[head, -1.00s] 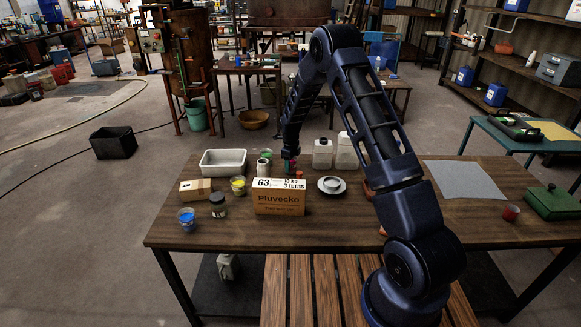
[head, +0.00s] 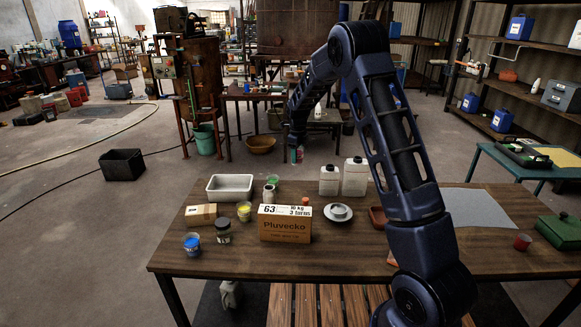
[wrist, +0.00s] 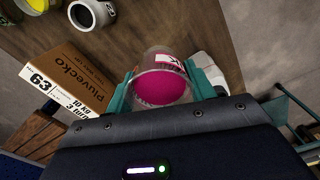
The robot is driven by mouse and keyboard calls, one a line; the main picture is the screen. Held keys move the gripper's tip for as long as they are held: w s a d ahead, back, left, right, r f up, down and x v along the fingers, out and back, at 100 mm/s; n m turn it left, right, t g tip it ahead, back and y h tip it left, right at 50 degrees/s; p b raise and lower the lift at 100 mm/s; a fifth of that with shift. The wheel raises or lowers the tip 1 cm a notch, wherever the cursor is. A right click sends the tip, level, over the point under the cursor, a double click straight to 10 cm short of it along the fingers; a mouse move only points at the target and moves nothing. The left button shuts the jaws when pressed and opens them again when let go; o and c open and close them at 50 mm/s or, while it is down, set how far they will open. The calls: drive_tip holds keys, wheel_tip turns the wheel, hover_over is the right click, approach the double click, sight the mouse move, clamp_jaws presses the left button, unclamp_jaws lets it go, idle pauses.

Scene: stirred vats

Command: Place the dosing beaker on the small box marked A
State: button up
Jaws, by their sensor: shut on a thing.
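My gripper (wrist: 167,88) is shut on a clear beaker (wrist: 160,86) with bright pink contents and a white label, partly seen between its teal fingers. In the head view my gripper (head: 296,155) points down, raised above the back of the table; the beaker is too small there to make out well. A small tan box (head: 201,215) sits at the table's left, apart from my gripper. No letter on it can be read, so I cannot tell whether it is the box marked A.
A Pluvecko carton (head: 285,224) stands in the middle of the wooden table (head: 345,258). Around it are a white tray (head: 230,187), a blue paint jar (head: 192,243), a dark-lidded jar (head: 223,232), a yellow jar (head: 244,211), a saucer (head: 338,213) and white bottles (head: 355,177).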

drive_tip(key=shift+r, duration=0.4)
drive_tip(key=s+a+r+n, duration=0.1)
drive_tip(key=s+a+n, duration=0.1)
drive_tip(key=a, duration=0.8)
drive_tip(key=s+a+r+n, duration=0.2)
drive_tip(key=s+a, duration=0.1)
drive_tip(key=a, duration=0.6)
wheel_tip(320, 180, up, 3)
drive_tip(key=n, duration=0.5)
hover_over(201, 209)
wheel_tip(201, 209, down, 19)
drive_tip(key=shift+f, duration=0.15)
drive_tip(key=shift+f, duration=0.15)
drive_tip(key=o, duration=1.1)
